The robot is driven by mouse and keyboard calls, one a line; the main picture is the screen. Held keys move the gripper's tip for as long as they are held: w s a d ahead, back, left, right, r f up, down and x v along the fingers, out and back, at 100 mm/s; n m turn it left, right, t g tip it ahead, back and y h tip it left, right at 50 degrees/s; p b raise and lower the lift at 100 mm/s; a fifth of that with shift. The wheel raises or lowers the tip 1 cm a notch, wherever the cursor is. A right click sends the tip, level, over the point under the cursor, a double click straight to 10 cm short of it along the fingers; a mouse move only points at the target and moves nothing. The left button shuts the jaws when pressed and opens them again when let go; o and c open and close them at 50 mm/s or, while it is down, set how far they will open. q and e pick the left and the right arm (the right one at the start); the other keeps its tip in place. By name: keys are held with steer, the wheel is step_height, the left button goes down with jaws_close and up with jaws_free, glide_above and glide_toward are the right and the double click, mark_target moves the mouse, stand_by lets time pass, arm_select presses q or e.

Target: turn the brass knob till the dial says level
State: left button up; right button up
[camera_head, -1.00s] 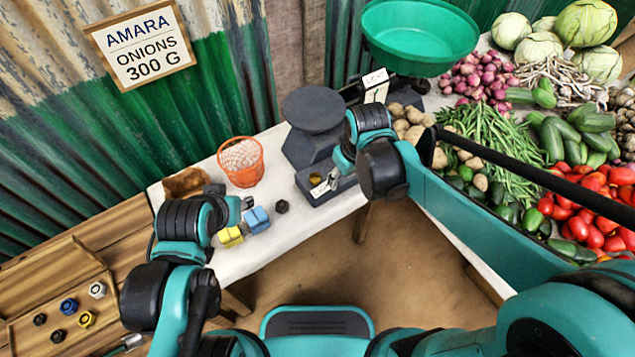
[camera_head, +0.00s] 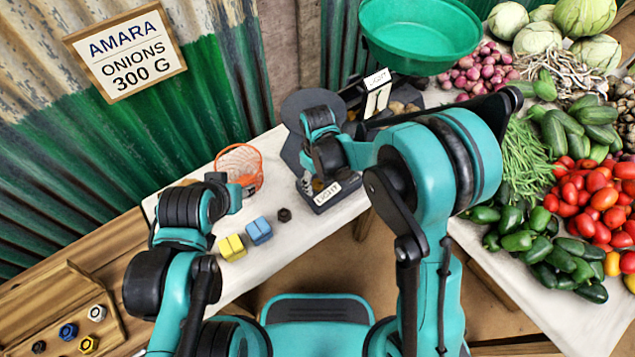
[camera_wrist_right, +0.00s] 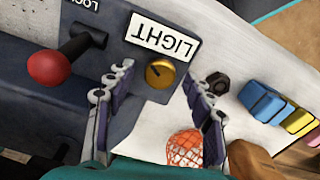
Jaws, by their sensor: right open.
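The brass knob (camera_wrist_right: 160,73) sits on the front of the dark scale base (camera_wrist_right: 120,55), beside a white dial plate (camera_wrist_right: 163,36) that reads LIGHT. The plate also shows in the head view (camera_head: 327,194). My right gripper (camera_wrist_right: 157,78) is open, its two fingers on either side of the knob; I cannot tell whether they touch it. In the head view my right gripper (camera_head: 314,186) is at the scale's front and mostly hides the knob. My left gripper (camera_head: 243,188) is by the orange basket; its finger opening does not show clearly.
A red-tipped lever (camera_wrist_right: 50,68) stands left of the knob. A dark hex nut (camera_head: 284,214), blue block (camera_head: 258,230), yellow block (camera_head: 232,247) and orange basket (camera_head: 240,165) are on the white table. A green pan (camera_head: 420,35) is behind, and vegetables lie to the right.

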steer(key=shift+f, duration=0.25)
steer(key=shift+c, duration=0.3)
steer(key=c, duration=1.1)
